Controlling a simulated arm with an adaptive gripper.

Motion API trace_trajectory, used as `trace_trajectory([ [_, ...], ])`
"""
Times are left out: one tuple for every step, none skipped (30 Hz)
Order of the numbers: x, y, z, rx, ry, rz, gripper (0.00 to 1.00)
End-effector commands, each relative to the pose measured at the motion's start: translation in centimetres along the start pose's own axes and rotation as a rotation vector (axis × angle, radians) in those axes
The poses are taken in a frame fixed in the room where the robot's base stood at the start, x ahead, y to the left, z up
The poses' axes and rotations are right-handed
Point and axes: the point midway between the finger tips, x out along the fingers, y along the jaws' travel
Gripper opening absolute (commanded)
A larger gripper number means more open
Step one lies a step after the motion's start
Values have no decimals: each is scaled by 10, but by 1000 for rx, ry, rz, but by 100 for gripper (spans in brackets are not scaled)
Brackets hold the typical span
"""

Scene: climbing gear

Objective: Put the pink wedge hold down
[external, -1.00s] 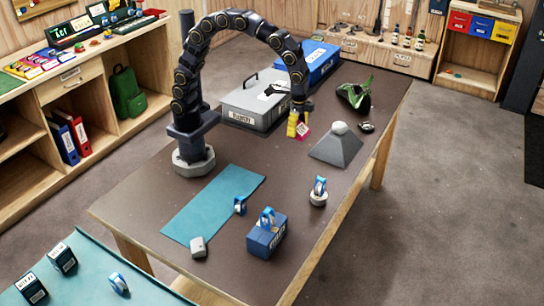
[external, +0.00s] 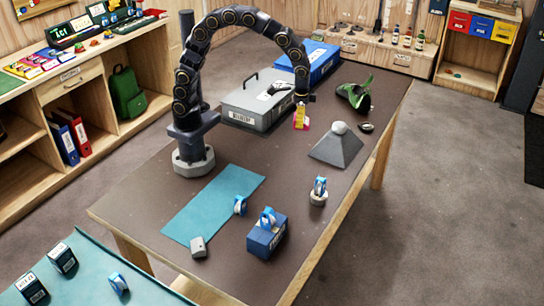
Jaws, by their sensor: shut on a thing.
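My gripper (external: 300,113) is at the end of the dark curved arm, over the far half of the brown table, in front of the grey case. It is shut on the pink wedge hold (external: 306,121), which shows as a small pink patch beside the yellow parts at the gripper's end. Much of the hold is hidden, and I cannot tell whether its underside touches the table.
A grey pyramid (external: 334,149) with a pale ball on top stands to the right and nearer. The grey case (external: 256,106) and blue box (external: 321,62) are behind. A teal mat (external: 212,206) and blue block (external: 266,238) lie nearer.

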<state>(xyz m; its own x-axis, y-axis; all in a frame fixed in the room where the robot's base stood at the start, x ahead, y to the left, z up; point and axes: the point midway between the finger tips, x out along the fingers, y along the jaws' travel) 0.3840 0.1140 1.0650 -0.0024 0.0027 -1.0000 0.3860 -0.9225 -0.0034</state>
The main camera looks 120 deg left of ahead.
Motion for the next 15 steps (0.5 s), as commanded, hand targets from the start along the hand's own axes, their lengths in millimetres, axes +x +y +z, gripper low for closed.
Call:
trace_trajectory([
  [10, -31, 3, -99, -6, -1, 24],
  [15, -46, 5, -150, -4, -1, 24],
  [22, -65, 10, -220, -8, -2, 24],
  [28, -79, 14, -271, -9, -2, 24],
  [32, -94, 17, -323, -6, -2, 24],
  [39, -112, 23, -391, -5, -1, 24],
  [44, -125, 30, -444, -9, -1, 24],
  [49, -138, 36, -495, -9, -1, 24],
  [56, -155, 44, -564, -6, -1, 24],
  [60, -167, 52, -615, -8, -1, 24],
  [65, -178, 60, -667, -9, 0, 24],
  [71, -192, 71, -732, -8, 0, 24],
  [75, -202, 80, -781, -9, 1, 24],
  [79, -211, 88, -827, -9, 1, 24],
  [84, -222, 98, -886, -7, 2, 24],
])
